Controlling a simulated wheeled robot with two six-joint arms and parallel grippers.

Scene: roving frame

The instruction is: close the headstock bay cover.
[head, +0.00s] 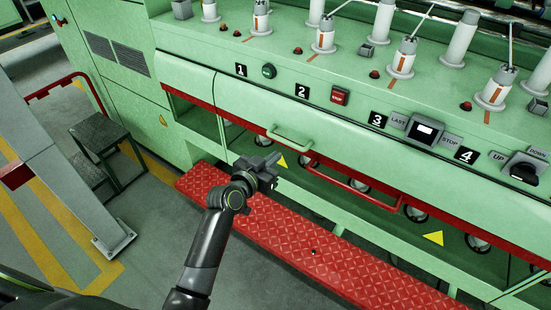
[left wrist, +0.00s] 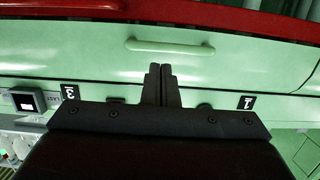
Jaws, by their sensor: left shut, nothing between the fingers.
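The headstock bay cover (head: 325,132) appears to be the long green panel with a red lower edge on the machine's front. It stands over a dark opening, so it looks raised. Its pale green handle (head: 290,138) is near its left part. In the left wrist view the cover (left wrist: 80,48) fills the upper part, with the handle (left wrist: 170,46) crosswise just beyond the fingertips. My left gripper (head: 273,166) is shut and empty, below and left of the handle in the head view; its shut fingers (left wrist: 160,68) show no contact with the handle. My right gripper is not in view.
A red tread-plate step (head: 320,250) runs along the machine's foot. A red bar handle (head: 352,188) sits below the cover. A dark step stool (head: 98,135) and a grey slanted post (head: 65,190) stand left. Spindles and buttons line the machine top.

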